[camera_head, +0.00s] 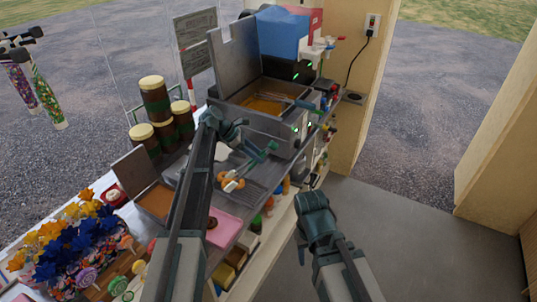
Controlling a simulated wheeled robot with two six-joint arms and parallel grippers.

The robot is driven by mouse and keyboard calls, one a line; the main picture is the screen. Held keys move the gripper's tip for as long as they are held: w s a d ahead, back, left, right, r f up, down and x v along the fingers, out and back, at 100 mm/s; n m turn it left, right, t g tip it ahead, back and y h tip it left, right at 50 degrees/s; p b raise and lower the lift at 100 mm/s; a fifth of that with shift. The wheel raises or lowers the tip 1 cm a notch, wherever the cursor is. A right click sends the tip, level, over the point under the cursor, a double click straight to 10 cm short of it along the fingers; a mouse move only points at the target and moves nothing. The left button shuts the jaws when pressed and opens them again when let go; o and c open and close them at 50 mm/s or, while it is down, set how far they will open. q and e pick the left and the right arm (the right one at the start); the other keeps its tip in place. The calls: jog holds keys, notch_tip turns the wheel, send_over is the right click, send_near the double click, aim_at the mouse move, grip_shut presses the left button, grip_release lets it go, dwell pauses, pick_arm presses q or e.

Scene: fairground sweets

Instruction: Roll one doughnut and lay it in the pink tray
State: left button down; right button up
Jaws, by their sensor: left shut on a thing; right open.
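The pink tray (226,232) lies in front of the rack, partly behind my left arm. A dark brown doughnut (211,222) lies in it. A shallow metal pan of orange-brown powder (157,200) is left of my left arm. My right gripper (302,245) is open and hangs right of the counter, its fingers mostly hidden.
The fryer (263,105) with orange oil stands behind the rack, with a tool across it. Brown jars with cream lids (155,98) stand at the back left. Flowers and lollipops (70,248) fill the front left. Open floor (410,235) lies right of the counter.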

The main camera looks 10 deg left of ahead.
pick_arm(q)
jog(key=s+a+n+t, duration=0.1)
jog(key=s+a, duration=0.1)
jog(key=a, duration=1.3)
jog(key=s+a+n+t, duration=0.1)
jog(key=s+a+n, duration=0.15)
jog(key=a, duration=1.15)
jog(key=shift+m+y, duration=0.3)
jog(key=shift+m, duration=0.15)
jog(key=f+b, duration=0.6)
jog(key=shift+s, duration=0.2)
jog(key=c, duration=1.1)
grip_release()
jog(key=shift+o, duration=0.5)
jog(key=shift+r, duration=0.1)
notch_tip(320, 180, up, 7)
jog(key=p, duration=0.7)
